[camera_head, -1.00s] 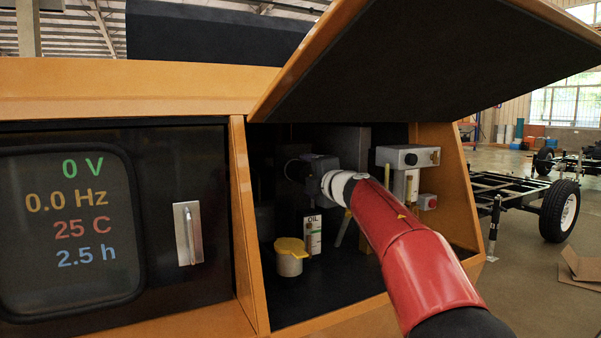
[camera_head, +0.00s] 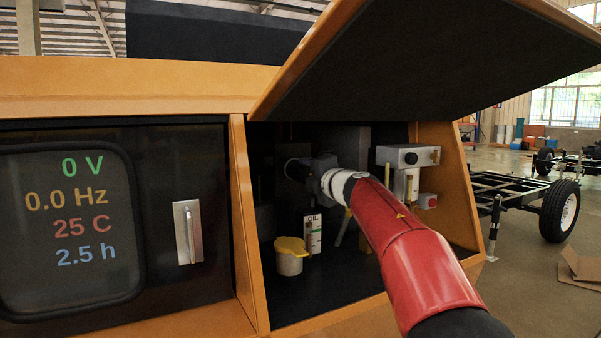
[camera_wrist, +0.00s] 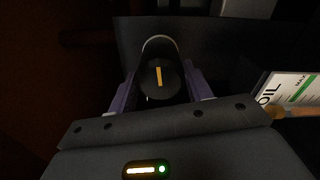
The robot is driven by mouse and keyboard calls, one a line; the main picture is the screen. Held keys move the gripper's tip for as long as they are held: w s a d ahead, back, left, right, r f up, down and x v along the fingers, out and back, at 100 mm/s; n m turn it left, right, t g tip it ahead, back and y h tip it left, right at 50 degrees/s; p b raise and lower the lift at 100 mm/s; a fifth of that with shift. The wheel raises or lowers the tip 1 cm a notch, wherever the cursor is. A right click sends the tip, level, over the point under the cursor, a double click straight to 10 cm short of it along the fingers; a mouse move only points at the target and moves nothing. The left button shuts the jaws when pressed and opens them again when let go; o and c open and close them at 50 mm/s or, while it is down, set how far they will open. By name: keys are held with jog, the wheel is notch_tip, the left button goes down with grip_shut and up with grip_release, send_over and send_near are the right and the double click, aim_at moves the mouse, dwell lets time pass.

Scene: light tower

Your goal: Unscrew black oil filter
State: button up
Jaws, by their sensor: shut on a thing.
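The black oil filter (camera_wrist: 160,78) shows in the wrist view as a dark round cylinder. It has a yellow stripe on its end face and a pale ring behind it. My gripper (camera_wrist: 161,84) has one finger on each side of the filter and is shut on it. In the head view my gripper (camera_head: 302,172) reaches into the open compartment, at its upper left. The filter is dark and hard to make out there. Whether its threads are still engaged cannot be seen.
A yellow-capped filler (camera_head: 290,255) and a white OIL gauge (camera_head: 312,234) stand below my gripper. A grey box (camera_head: 408,156) is mounted at the right. The raised orange-edged hatch (camera_head: 440,60) hangs above my arm. An orange post (camera_head: 246,220) borders the compartment's left side.

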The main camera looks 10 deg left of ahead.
jog(key=n, duration=0.4)
jog(key=shift+b, duration=0.35)
jog(key=shift+f+n+b, duration=0.15)
jog(key=shift+n+b, duration=0.25)
jog(key=shift+n, duration=0.5)
jog(key=n, duration=0.3)
jog(key=shift+b, duration=0.35)
jog(key=n+b, duration=0.1)
jog(key=n, duration=0.1)
jog(key=shift+f+n, duration=0.1)
jog(key=shift+n, duration=0.3)
jog(key=n, duration=0.2)
jog(key=shift+n+b, duration=0.35)
jog(key=shift+n, duration=0.05)
